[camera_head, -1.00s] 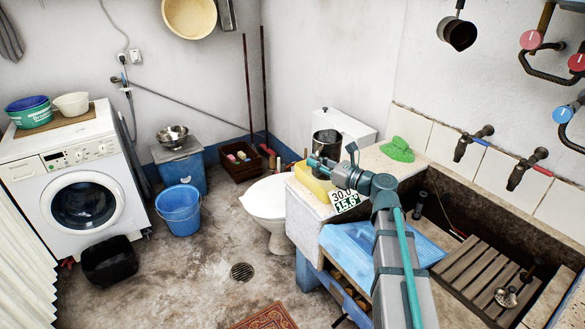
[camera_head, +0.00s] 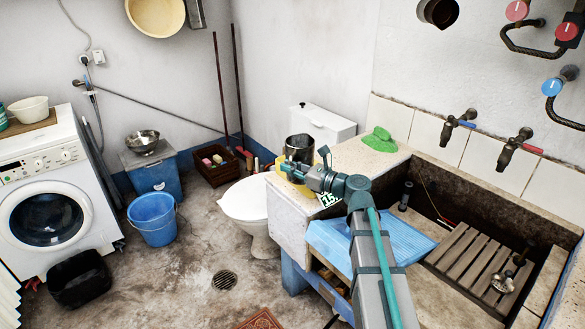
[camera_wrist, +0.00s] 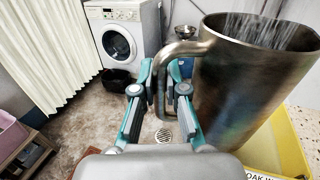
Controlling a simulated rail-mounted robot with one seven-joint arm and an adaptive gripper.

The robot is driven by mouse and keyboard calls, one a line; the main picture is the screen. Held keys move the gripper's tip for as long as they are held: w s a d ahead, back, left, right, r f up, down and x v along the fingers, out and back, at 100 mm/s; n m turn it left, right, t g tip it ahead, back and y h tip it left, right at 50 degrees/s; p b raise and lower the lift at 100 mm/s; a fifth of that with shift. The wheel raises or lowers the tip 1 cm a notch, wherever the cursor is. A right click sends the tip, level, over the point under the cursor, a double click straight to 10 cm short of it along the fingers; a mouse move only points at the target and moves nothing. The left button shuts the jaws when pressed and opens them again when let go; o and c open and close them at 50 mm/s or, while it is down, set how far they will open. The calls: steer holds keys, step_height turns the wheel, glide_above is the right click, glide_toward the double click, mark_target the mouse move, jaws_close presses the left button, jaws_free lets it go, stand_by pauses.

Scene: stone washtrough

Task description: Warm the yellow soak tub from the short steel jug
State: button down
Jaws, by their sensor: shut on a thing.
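The short steel jug (camera_head: 300,147) is at the left end of the stone counter, above the yellow soak tub (camera_head: 283,184). It looks upright or nearly so in the head view. My gripper (camera_wrist: 167,88) is shut on the jug's handle (camera_wrist: 160,75). The jug's body (camera_wrist: 240,85) fills the right of the wrist view; pale streaks show inside its mouth, and its contents are unclear. The tub's yellow wall (camera_wrist: 292,145) shows below and right of the jug.
A green cloth (camera_head: 380,141) lies on the counter behind my arm. A blue ribbed board (camera_head: 345,240) is by the trough, which holds a slatted wooden rack (camera_head: 468,262). Taps (camera_head: 458,127) are on the right wall. A toilet (camera_head: 246,200) stands left of the counter.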

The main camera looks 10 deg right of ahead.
mark_target(290, 158)
steer(key=shift+r+p, duration=0.2)
steer(key=shift+p, duration=0.95)
steer(key=shift+r+m+g+p, duration=0.3)
steer(key=shift+r+m+p, duration=1.5)
steer(key=shift+p, duration=2.35)
steer(key=shift+w+d+r+m+h+p, duration=0.15)
steer(key=shift+r+m+p, duration=0.2)
steer(key=shift+p, duration=1)
steer(key=shift+w+r+m+h+p, duration=0.2)
steer(key=shift+m+p, duration=0.25)
steer(key=shift+p, duration=0.85)
steer(key=shift+w+d+r+m+g+p, duration=0.2)
steer(key=shift+r+m+g+p, duration=0.3)
steer(key=shift+p, duration=1.4)
